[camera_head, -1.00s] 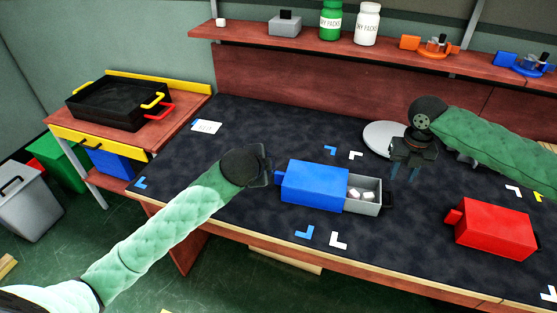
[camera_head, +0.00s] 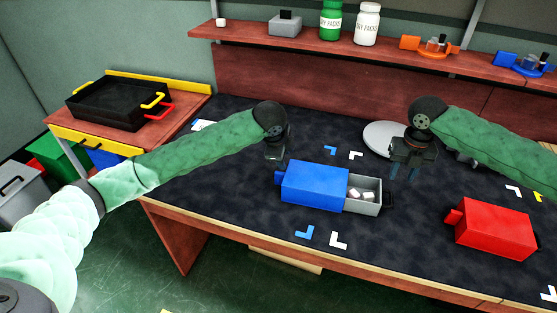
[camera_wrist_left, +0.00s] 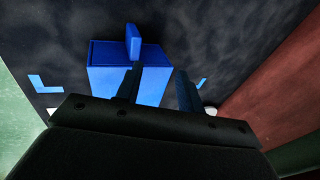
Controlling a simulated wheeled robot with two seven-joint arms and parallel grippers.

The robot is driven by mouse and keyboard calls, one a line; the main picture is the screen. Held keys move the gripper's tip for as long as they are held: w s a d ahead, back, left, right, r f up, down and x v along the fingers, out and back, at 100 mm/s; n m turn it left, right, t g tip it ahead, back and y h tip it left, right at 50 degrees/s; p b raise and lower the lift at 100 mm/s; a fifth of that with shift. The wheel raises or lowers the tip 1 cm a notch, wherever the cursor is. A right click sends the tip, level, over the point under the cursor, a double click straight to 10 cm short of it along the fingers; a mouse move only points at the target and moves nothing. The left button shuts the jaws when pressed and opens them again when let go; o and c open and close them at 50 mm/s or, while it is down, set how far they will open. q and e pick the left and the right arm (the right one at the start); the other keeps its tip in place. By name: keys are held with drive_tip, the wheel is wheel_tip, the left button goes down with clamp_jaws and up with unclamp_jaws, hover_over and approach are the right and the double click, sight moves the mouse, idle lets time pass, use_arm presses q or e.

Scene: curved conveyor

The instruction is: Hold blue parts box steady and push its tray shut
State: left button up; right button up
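The blue parts box (camera_head: 314,187) lies on the dark table mat, with a small blue tab on its left end. Its grey tray (camera_head: 365,196) sticks out of the right end with white pieces in it and a dark handle at its end. My left gripper (camera_head: 277,158) is behind and above the box's left end, apart from it. In the left wrist view the fingers (camera_wrist_left: 157,88) are open, with the blue box (camera_wrist_left: 150,72) and its tab (camera_wrist_left: 133,42) beyond them. My right gripper (camera_head: 404,172) points down behind and right of the tray, its fingers apart and empty.
A red box (camera_head: 496,229) lies at the right. A pale round disc (camera_head: 383,138) is behind the right gripper. Blue and white corner marks surround the blue box. A shelf (camera_head: 360,55) with bottles runs along the back.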

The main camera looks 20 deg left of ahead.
sight(279, 172)
use_arm(q)
drive_tip(key=shift+s+a+f+g+y, duration=0.1)
drive_tip(key=shift+s+a+g+y, duration=0.15)
drive_tip(key=shift+g, duration=0.45)
drive_tip(key=shift+s+a+f+g+y, duration=0.1)
drive_tip(key=shift+s+g+y, duration=0.1)
drive_tip(key=shift+g, duration=0.5)
drive_tip(key=shift+s+a+f+g+y, duration=0.15)
drive_tip(key=shift+s+a+g, duration=0.1)
drive_tip(key=shift+g, duration=0.45)
drive_tip(key=shift+f, duration=3.85)
clamp_jaws()
